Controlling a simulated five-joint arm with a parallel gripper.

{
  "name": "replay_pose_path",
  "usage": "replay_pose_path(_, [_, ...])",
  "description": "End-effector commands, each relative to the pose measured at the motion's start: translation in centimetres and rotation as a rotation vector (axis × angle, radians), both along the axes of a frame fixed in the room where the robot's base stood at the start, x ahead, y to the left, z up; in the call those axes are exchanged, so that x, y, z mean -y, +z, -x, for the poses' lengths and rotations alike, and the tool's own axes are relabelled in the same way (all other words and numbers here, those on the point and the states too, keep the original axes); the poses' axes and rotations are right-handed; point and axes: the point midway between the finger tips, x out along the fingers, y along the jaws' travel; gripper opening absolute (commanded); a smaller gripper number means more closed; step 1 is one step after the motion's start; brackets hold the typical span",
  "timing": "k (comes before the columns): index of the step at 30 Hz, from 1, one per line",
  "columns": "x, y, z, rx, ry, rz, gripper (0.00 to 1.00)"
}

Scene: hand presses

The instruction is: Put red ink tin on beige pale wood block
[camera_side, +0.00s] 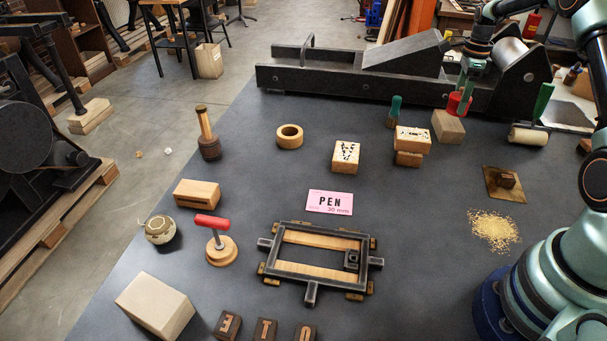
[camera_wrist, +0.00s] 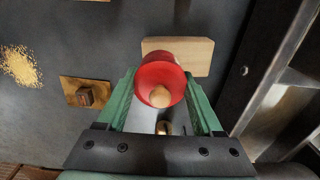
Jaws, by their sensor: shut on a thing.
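My gripper (camera_side: 465,88) has green fingers and is shut on the red ink tin (camera_side: 457,106) at the upper right of the side view. In the wrist view the tin (camera_wrist: 160,72) sits between the fingers of my gripper (camera_wrist: 162,88), with a small pale round part on it. A beige pale wood block (camera_side: 447,128) stands just below and in front of the tin in the side view. In the wrist view this block (camera_wrist: 196,52) lies beyond the tin, which covers part of its near edge. I cannot tell whether tin and block touch.
A dark press bed (camera_side: 330,78) and roller stand behind. A stamped block stack (camera_side: 411,140), green-handled tool (camera_side: 394,112) and green-handled brayer (camera_side: 530,133) flank the block. A larger pale block (camera_side: 155,307) is at front left.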

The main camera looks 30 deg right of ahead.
Motion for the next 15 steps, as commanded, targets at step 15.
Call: replay_pose_path(15, [0.0,-4.0,0.0,0.001,0.0,0.001,0.0])
